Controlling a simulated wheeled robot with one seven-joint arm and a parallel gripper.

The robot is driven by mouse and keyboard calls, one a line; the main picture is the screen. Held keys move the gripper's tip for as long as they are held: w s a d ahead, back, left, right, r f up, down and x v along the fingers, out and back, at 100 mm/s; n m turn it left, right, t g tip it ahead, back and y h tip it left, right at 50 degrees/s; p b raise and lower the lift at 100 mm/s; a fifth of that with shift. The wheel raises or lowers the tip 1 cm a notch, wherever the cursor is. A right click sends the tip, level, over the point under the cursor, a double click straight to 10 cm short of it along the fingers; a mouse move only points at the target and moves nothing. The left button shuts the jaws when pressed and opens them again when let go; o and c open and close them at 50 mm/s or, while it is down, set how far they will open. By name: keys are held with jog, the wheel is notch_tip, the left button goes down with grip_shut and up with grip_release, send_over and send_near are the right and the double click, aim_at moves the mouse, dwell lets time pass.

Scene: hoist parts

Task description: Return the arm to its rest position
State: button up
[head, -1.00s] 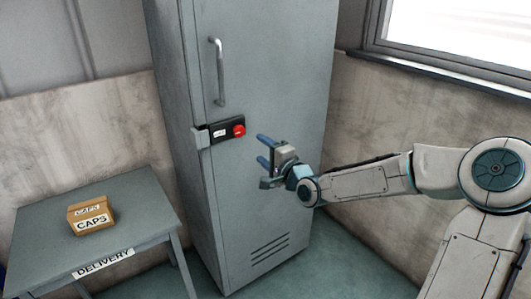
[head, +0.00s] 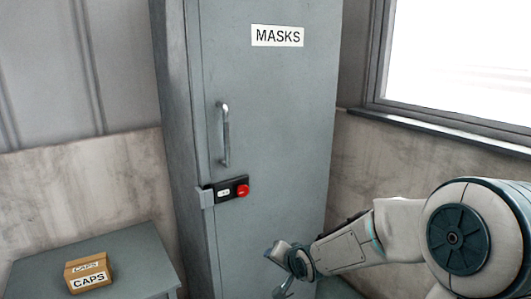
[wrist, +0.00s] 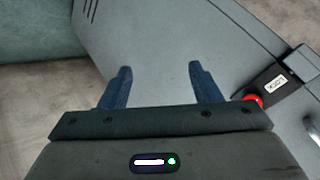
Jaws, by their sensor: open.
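My gripper (wrist: 159,88) shows in the wrist view with its two blue fingers spread apart and nothing between them. In the head view my gripper (head: 281,270) is low in front of the grey cabinet (head: 275,110), below and to the right of the latch, and partly hidden by the wrist. The cabinet also shows behind the fingers in the wrist view (wrist: 165,30). My arm reaches in from the right.
The shut cabinet bears a MASKS label (head: 277,36), a handle (head: 224,135) and a black latch with a red knob (head: 242,191). A CAPS box (head: 87,273) sits on a grey table (head: 140,262) at left. A window (head: 460,60) is at right.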

jog(key=s+d+r+n+g+h+p, duration=0.1)
jog(key=s+d+r+g, duration=0.1)
jog(key=s, duration=0.6)
jog(key=s+d+r+n+g+h, duration=0.1)
jog(key=s+d+r, duration=0.3)
jog(key=s, duration=0.5)
jog(key=s+d+r+n+g+h+p, duration=0.1)
jog(key=s+d+r+n+g+h, duration=0.1)
jog(key=s+d, duration=0.3)
jog(key=s+r+g, duration=0.1)
jog(key=s, duration=0.2)
jog(key=shift+s+n+p, duration=0.3)
jog(key=shift+s, duration=0.1)
